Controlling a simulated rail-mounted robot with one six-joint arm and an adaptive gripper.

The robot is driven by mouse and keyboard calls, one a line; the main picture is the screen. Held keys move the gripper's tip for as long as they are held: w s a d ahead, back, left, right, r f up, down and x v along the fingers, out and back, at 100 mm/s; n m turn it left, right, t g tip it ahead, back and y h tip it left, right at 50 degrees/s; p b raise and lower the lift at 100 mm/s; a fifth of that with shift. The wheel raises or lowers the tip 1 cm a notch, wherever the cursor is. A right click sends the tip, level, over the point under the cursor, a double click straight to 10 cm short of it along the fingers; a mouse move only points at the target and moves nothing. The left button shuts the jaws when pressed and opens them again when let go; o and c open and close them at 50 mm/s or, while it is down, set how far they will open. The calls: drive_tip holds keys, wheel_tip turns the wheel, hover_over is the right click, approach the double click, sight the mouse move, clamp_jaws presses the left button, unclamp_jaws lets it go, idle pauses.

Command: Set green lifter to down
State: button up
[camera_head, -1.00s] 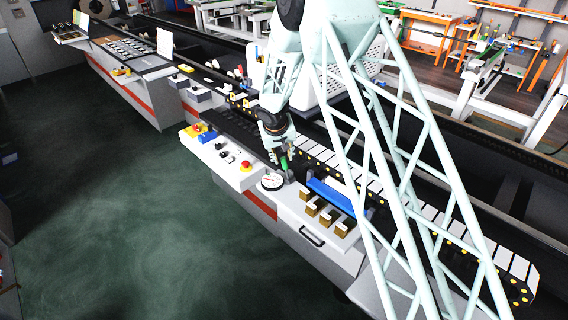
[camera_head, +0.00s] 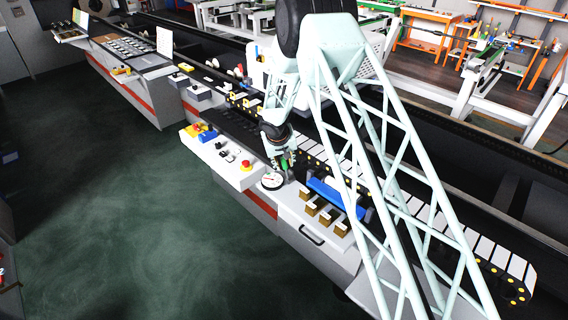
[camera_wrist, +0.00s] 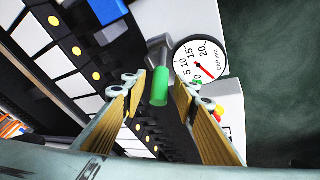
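The green lifter is a lever with a rounded green handle (camera_wrist: 160,87) on a grey metal stem. In the wrist view it points toward the camera, between the two fingers of my gripper (camera_wrist: 157,92). Dark gaps show on both sides of the handle, so the fingers are open and not clamped on it. In the head view the green handle (camera_head: 284,163) is small beside the round gauge, with my gripper (camera_head: 285,157) right at it and partly hiding it. The lever's base is mostly hidden.
A white dial gauge (camera_wrist: 201,58) with a red needle sits close by the lever. A red button (camera_head: 246,164) is on the white panel to the left. A blue bar (camera_head: 331,195) and several brown blocks (camera_head: 326,217) lie to the right. A dark chain with white plates runs behind.

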drive_tip(key=shift+c, duration=0.2)
clamp_jaws()
